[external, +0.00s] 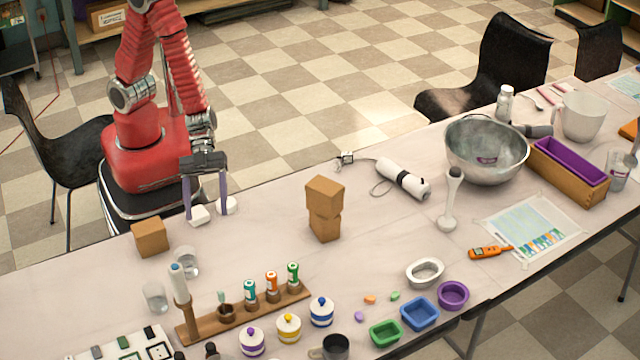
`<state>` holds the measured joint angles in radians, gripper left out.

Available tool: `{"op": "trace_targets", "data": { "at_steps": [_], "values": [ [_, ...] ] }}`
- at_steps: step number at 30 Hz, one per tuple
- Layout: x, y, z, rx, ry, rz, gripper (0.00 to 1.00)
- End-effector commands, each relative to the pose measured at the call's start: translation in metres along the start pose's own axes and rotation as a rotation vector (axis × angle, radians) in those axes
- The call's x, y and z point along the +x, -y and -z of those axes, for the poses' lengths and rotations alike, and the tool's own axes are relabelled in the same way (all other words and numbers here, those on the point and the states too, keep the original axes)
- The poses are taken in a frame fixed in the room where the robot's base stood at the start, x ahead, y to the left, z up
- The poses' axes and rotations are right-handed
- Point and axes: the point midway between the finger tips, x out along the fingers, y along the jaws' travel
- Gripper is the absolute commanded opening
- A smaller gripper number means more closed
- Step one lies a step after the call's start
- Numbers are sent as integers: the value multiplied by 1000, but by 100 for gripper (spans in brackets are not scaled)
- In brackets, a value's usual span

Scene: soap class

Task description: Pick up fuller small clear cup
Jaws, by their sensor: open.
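Two small clear cups stand upright on the table below my gripper. One clear cup (186,262) is beside the wooden rack's upright stick. The other clear cup (155,297) is nearer the camera and to the left. Their fill levels are too small to compare. My gripper (207,210) points down near the table's far edge, with its two fingers apart. It is beyond both cups and touches neither. White blocks (200,216) show at the fingertips; I cannot tell whether they are pads or loose pieces. No cup is between the fingers.
Two stacked tan blocks (325,209) stand to the right. A wooden rack (240,312) with small bottles is close to the cups on the right. Table between gripper and stacked blocks is clear.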

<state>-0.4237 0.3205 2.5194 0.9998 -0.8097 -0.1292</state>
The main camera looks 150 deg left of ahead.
Motion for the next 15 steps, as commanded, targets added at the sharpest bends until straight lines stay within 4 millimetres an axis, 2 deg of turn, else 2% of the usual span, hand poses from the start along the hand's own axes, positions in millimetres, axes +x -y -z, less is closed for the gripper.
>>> {"op": "trace_targets", "data": {
  "at_steps": [1, 7, 15],
  "values": [
    [3, -8, -8, -17, -19, -33, 68],
    [6, -34, -16, -62, -112, -140, 68],
    [6, -41, -16, -74, -139, -167, 68]
  ]
}}
